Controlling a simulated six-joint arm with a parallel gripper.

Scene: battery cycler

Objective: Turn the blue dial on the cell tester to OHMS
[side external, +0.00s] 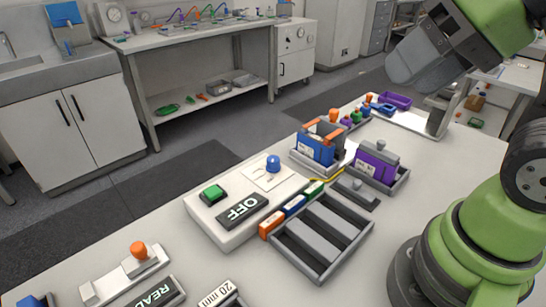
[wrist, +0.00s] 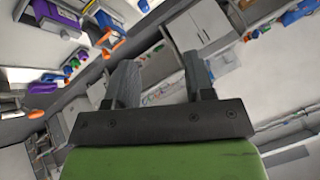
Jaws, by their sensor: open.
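The cell tester (side external: 228,232) is a white box on the bench in the side view. Its blue dial (side external: 273,162) stands on a pale plate at the tester's far right end. The plate's markings are too small to read, so I cannot tell where the dial points. A green button (side external: 213,193) and a dark display reading OFF (side external: 242,208) are on the same box. My gripper (side external: 408,68) is high at the upper right, well apart from the dial. In the wrist view its two fingers (wrist: 160,82) are spread with nothing between them. I cannot pick out the dial there.
A grey slotted tray (side external: 322,235) with orange, blue and green cells beside it sits right of the tester. A blue battery (side external: 316,150) and a purple battery (side external: 377,163) stand in holders behind. An orange-knobbed device (side external: 138,252) and READY display (side external: 160,293) are front left.

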